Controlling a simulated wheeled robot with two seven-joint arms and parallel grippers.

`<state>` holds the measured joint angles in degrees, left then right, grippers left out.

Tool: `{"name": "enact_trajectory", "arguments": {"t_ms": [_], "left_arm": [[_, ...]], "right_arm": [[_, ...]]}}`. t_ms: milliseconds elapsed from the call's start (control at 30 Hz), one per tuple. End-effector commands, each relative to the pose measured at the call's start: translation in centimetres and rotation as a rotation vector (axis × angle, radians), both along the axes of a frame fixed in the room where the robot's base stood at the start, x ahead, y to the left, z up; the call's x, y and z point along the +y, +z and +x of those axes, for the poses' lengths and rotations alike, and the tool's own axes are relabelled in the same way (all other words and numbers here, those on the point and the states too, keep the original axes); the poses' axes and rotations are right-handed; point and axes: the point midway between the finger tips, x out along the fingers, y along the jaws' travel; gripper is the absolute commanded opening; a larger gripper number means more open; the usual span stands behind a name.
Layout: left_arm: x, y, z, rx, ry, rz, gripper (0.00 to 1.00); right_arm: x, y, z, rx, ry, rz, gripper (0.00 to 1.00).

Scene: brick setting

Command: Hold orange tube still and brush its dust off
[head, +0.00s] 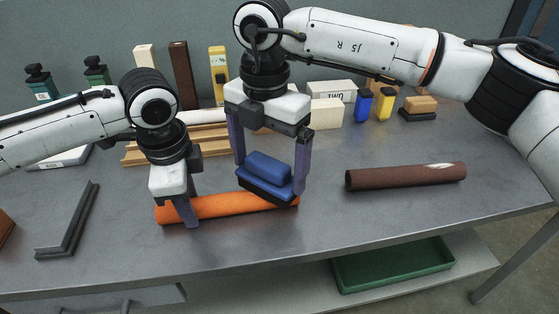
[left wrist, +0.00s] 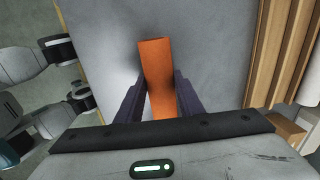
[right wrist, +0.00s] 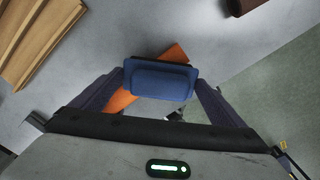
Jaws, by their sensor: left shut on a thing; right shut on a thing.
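An orange tube (head: 222,207) lies on the grey table near its front edge. My left gripper (head: 180,214) is shut on the tube's left end, and the left wrist view shows the tube (left wrist: 156,70) between its two fingers (left wrist: 155,95). My right gripper (head: 270,176) is shut on a blue-handled brush (head: 266,168) with a dark base. The brush is at the tube's right part and covers some of it; I cannot tell whether it touches. In the right wrist view the brush (right wrist: 160,80) crosses over the tube (right wrist: 125,98). No dust is clearly visible on the tube.
A brown tube (head: 405,177) with a pale patch lies to the right. A dark angle piece (head: 70,225) lies at left. Wooden rails (head: 133,153), bottles and blocks stand along the back. A green tray (head: 395,268) sits on the shelf below. Table between the tubes is clear.

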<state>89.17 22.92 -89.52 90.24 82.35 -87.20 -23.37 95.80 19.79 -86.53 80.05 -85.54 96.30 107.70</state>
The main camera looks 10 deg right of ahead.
Motion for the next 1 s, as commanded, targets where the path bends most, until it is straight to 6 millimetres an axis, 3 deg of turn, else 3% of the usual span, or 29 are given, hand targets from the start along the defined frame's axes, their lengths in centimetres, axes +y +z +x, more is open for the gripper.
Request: {"name": "enact_trajectory", "arguments": {"t_ms": [467, 533, 600, 1000], "left_arm": [[-0.1, 0.1, 0.0, -0.002, -0.001, -0.003, 0.03], [-0.1, 0.1, 0.0, -0.002, -0.001, -0.002, 0.03], [-0.1, 0.1, 0.0, -0.002, -0.001, -0.002, 0.03], [-0.1, 0.1, 0.0, -0.001, 0.000, -0.002, 0.03]], "right_arm": [[4.5, 0.0, 0.0, 0.000, 0.002, 0.000, 0.76], [4.3, 0.5, 0.1, -0.001, -0.001, 0.001, 0.76], [4.3, 2.3, 0.1, -0.004, -0.001, 0.001, 0.76], [4.3, 5.7, 0.1, -0.002, 0.000, 0.001, 0.76]]}}
